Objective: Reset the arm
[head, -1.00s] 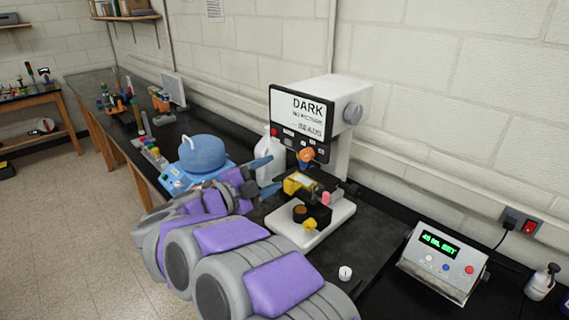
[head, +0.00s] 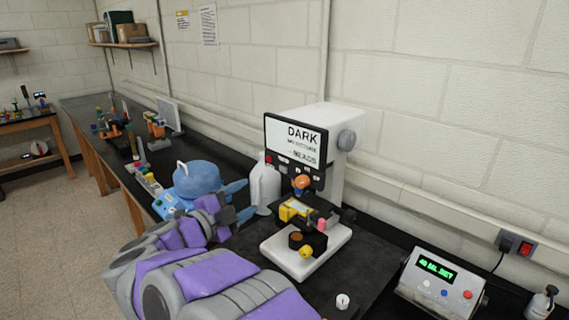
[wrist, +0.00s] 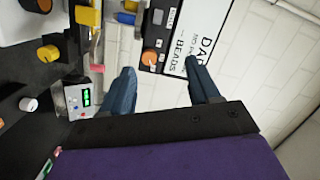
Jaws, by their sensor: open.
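My gripper (head: 241,199) is at the end of my purple and grey arm, over the black bench, left of the white microscope-like instrument (head: 337,150). Its two blue fingers are apart with nothing between them. In the wrist view the open gripper (wrist: 160,88) points toward the instrument's screen (wrist: 193,45), which reads "DARK" and "BEADS". A yellow block (head: 292,209) sits on the instrument's stage, right of the fingers. The gripper looks apart from it.
A blue rounded device (head: 197,180) stands just behind my arm. A white jug (head: 264,186) is close behind the fingers. A control box with a green display (head: 438,276) and a small white knob (head: 342,301) are at the right. The wall runs behind the bench.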

